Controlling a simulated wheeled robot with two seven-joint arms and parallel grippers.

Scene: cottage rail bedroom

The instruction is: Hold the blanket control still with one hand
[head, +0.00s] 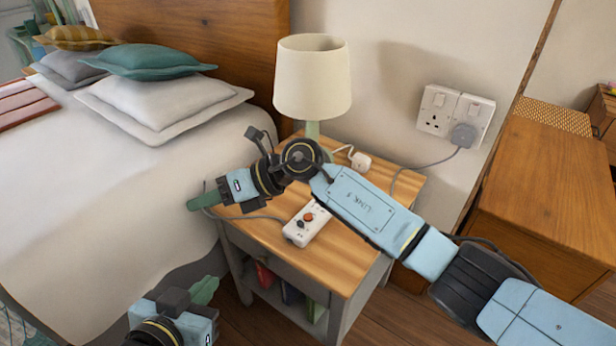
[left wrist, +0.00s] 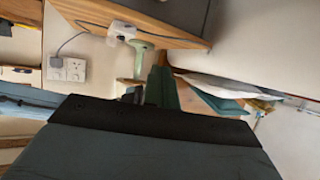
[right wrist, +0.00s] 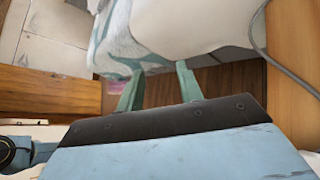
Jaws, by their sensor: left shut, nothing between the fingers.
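The blanket control (head: 306,223), a white box with an orange-red button, lies on the wooden nightstand top (head: 335,265). A grey cord runs left from it, passing near the right gripper. My right gripper (head: 198,203) is at the nightstand's left edge by the bed, left of the control and apart from it. In the right wrist view its two green fingers (right wrist: 158,88) are spread with nothing between them. My left gripper (head: 206,290) is low in front of the nightstand, beside the bed. Its green fingers (left wrist: 162,88) are together and empty, and do not touch the control.
A lamp (head: 312,78) stands at the nightstand's back, with a white plug piece (head: 361,161) beside it. A wall socket (head: 437,110) holds a grey plug. The bed (head: 110,200) is left, a wooden cabinet (head: 545,205) right. My right arm crosses above the nightstand's right side.

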